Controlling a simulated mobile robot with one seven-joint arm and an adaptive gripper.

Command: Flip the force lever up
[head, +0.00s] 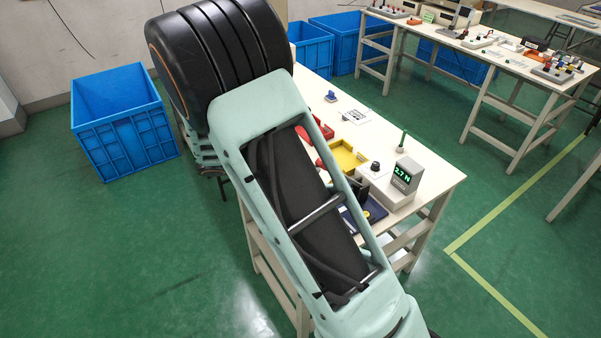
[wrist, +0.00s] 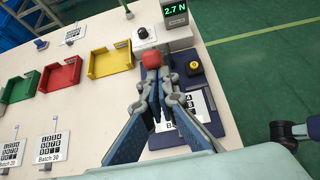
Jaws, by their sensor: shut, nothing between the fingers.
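The wrist view shows my gripper (wrist: 153,80) shut and empty, its fingers converging over the front of a dark blue fixture (wrist: 168,138). A round red knob (wrist: 151,60) shows right at the fingertips; it looks like the force lever's end, but its shaft is hidden. I cannot tell whether the fingers touch it. The fixture bears a printed keypad film (wrist: 196,104), partly hidden by my fingers. A green force readout (wrist: 176,9) shows 2.7 N; it also shows in the head view (head: 403,174). There my arm hides the gripper and most of the fixture.
A yellow-topped button (wrist: 194,68) sits right of the red knob. A black dial (wrist: 143,32) stands behind it. Yellow (wrist: 110,60), red (wrist: 60,74) and green (wrist: 18,92) trays line the left. The table's right edge is close to the fixture.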

